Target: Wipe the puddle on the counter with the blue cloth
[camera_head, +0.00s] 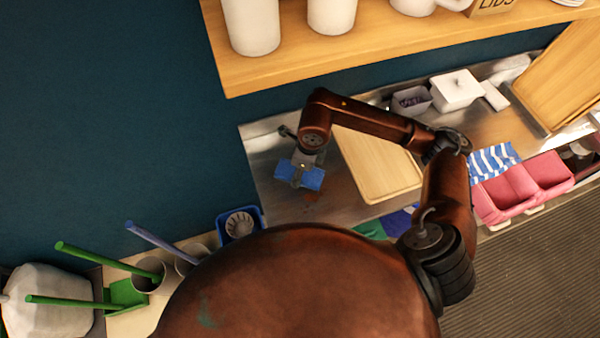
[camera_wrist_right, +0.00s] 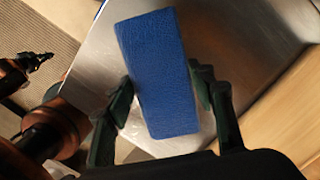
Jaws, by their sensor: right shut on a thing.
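The blue cloth (camera_head: 312,180) is a folded, block-like pad in the head view. My right gripper (camera_head: 299,172) is over it at the left end of the metal counter (camera_head: 262,155). In the right wrist view, the blue cloth (camera_wrist_right: 158,75) sits between the two dark fingers of my right gripper (camera_wrist_right: 165,95), which is shut on it. A small brownish puddle (camera_head: 312,197) shows on the counter just below the cloth in the head view. I cannot tell whether cloth and puddle touch.
A wooden board (camera_head: 375,165) lies right of the cloth. A blue container (camera_head: 240,222) stands at the counter's lower left. Pink bins (camera_head: 522,188) and a striped cloth (camera_head: 493,160) are at the right. A wooden shelf (camera_head: 385,52) with white containers overhangs the back.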

